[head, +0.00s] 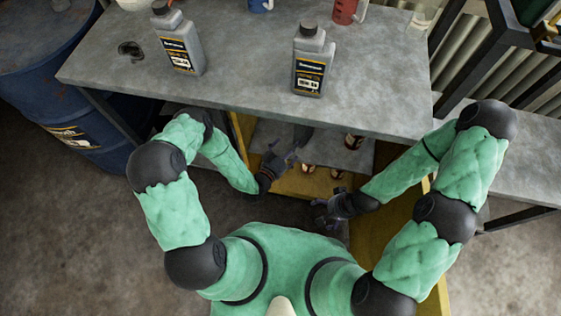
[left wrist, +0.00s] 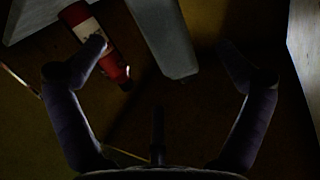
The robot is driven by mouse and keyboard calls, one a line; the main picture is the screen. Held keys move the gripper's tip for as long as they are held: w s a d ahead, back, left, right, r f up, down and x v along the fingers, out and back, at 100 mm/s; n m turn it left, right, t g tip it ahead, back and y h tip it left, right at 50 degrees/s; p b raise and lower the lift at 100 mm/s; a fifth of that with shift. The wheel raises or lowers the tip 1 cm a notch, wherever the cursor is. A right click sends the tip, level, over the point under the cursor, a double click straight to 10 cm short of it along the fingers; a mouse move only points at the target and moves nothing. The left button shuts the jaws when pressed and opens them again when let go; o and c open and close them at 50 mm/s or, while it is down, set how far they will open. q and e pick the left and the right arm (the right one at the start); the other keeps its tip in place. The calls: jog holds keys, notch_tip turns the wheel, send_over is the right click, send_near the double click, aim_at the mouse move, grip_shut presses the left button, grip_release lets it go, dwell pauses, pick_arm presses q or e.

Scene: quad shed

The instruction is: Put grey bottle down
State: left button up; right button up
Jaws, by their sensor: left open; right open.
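Two grey bottles with dark caps and black-and-yellow labels stand upright on the grey bench top: one on the left (head: 188,62) and one nearer the middle (head: 311,75). My left gripper (head: 281,157) is low, in front of the bench's open underside, apart from both. In the left wrist view my left gripper (left wrist: 162,62) is open with nothing clearly between its fingers. A pale grey long object (left wrist: 166,40) lies beyond them; I cannot tell whether it is a bottle. My right gripper (head: 325,209) is open and empty, lower and nearer my body.
A red bottle (left wrist: 97,45) is close to my left finger. A blue barrel (head: 50,90) stands left.

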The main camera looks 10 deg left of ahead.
pick_arm(q)
jog(key=s+a+f+n+g+y, duration=0.25)
jog(key=s+f+g, duration=0.25)
jog(key=g, duration=0.3)
jog(key=s+r+n+g, duration=0.3)
jog(key=s+g, duration=0.3)
jog(key=s, duration=0.9)
jog(key=shift+s+d+n+g, duration=0.15)
jog(key=shift+d+n+g, duration=0.1)
jog(key=shift+n+g, duration=0.2)
